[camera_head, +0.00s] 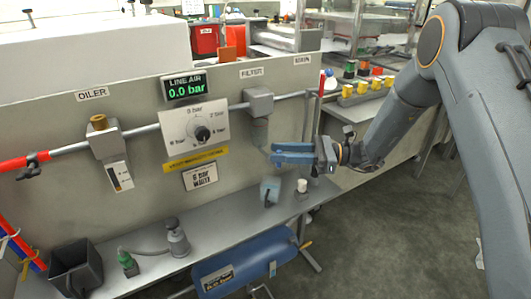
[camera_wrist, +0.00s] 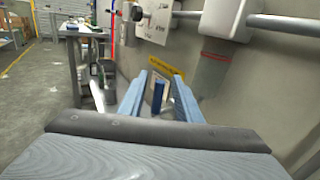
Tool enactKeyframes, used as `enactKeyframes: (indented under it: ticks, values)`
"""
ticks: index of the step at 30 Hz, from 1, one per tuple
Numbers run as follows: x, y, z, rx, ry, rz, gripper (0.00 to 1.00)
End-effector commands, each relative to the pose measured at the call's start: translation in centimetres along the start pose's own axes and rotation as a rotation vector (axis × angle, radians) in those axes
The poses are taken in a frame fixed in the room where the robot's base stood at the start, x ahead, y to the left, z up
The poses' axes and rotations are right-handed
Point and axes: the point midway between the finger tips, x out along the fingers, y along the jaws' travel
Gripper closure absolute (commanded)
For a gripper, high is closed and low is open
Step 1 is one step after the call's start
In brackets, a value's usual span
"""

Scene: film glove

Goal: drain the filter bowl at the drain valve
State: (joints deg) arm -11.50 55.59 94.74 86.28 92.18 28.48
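The filter (camera_head: 258,101) is a grey block on the pipe, under a FILTER label. Its translucent bowl (camera_head: 260,132) hangs below and also shows in the wrist view (camera_wrist: 211,75), with a red line near its top. No drain valve can be made out under the bowl. My gripper (camera_head: 276,154) is level with the bowl's lower end, beside it in the head view. In the wrist view its two blue fingers (camera_wrist: 160,76) are apart. The bowl is to their right, not between them. A blue upright piece shows in the gap; I cannot tell what it is.
The line air display (camera_head: 184,86) reads 0.0 bar. A regulator dial (camera_head: 196,130) and an oiler (camera_head: 110,145) are left of the filter. A blue tank (camera_head: 240,265) is under the shelf.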

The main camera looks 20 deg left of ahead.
Motion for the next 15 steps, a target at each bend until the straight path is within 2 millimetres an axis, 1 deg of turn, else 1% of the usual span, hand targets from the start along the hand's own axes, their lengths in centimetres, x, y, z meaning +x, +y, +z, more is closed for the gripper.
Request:
enactKeyframes:
  ticks: [1, 3, 7, 10, 15]
  values:
    - [0.9, 0.1, 0.0, 0.001, 0.001, 0.003, 0.69]
    - [2.0, 0.1, 0.0, 0.000, 0.001, 0.002, 0.69]
    - [3.6, 0.0, 0.0, 0.000, 0.000, 0.001, 0.69]
    - [4.4, 0.0, 0.0, 0.000, 0.001, 0.001, 0.69]
    - [4.8, 0.0, 0.0, 0.000, 0.001, -0.001, 0.69]
